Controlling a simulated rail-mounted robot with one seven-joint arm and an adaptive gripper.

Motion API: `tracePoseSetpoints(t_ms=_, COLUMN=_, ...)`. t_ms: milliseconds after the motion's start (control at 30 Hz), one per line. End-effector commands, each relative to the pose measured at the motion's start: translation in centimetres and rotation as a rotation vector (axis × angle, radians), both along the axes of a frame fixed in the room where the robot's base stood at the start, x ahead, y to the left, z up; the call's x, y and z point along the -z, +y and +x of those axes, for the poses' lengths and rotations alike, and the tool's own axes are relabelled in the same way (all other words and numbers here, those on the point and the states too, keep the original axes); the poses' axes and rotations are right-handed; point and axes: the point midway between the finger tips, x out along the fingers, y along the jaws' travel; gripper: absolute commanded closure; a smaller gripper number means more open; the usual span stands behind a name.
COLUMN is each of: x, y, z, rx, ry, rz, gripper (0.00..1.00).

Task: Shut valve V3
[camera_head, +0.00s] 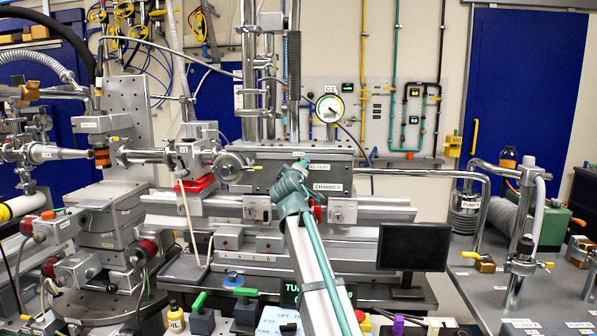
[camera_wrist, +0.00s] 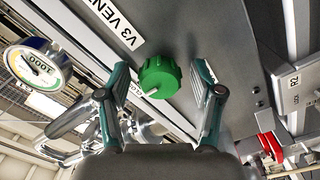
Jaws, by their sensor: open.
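The V3 valve is a green ribbed knob (camera_wrist: 158,77) on the grey chamber face, beside the label "V3 VENT" (camera_wrist: 117,25). A white pointer mark on the knob points to the lower left in the wrist view, near a small, partly hidden label. My gripper (camera_wrist: 164,69) is open, with one finger on each side of the knob. Gaps show between both fingers and the knob, and nothing is held. In the head view my gripper (camera_head: 300,165) is at the front of the chamber (camera_head: 265,170), and my arm hides the knob.
A round gauge (camera_head: 329,107) labelled G1 stands above the chamber; it also shows in the wrist view (camera_wrist: 35,65). A dark monitor (camera_head: 413,247) stands to the right of my arm. A handwheel (camera_head: 230,167) is to the left. Steel pipes rise behind the chamber.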

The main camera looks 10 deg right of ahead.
Motion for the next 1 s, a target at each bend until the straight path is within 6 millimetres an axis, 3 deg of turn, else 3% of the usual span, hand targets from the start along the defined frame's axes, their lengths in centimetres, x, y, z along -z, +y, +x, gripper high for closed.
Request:
tracePoseSetpoints(t_ms=233, x=0.0, y=0.4, z=-1.3, rx=-0.002, ry=-0.001, rz=0.0, gripper=0.34)
tracePoseSetpoints(t_ms=700, x=0.1, y=2.7, z=-9.3, rx=-0.002, ry=-0.001, rz=0.0, gripper=0.34)
tracePoseSetpoints(t_ms=1000, x=0.0, y=3.5, z=-11.5, rx=0.0, ry=0.0, rz=0.0, gripper=0.34)
